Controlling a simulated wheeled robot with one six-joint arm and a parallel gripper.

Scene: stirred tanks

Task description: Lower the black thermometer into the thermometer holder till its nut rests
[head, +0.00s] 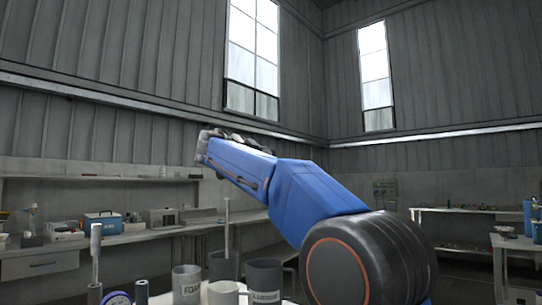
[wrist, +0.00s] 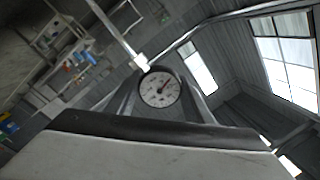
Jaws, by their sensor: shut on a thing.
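My gripper (wrist: 160,95) is shut on the black thermometer (wrist: 160,89) in the wrist view. Its round white dial with a black rim and red needle sits between the two fingers. A pale nut (wrist: 139,62) is at the dial's edge, and a thin stem runs from it to the upper left. In the head view my gripper (head: 205,143) is raised high at the end of the blue arm, well above the bench items. The thermometer cannot be made out there. I cannot pick out the thermometer holder for certain in either view.
At the bottom of the head view stand grey cups (head: 187,283), a dark cup (head: 264,279), a white cup (head: 223,293) and an upright grey-handled tool (head: 96,248). A thin rod (head: 227,225) rises among them. A bench with a blue box (head: 102,223) lines the back wall.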

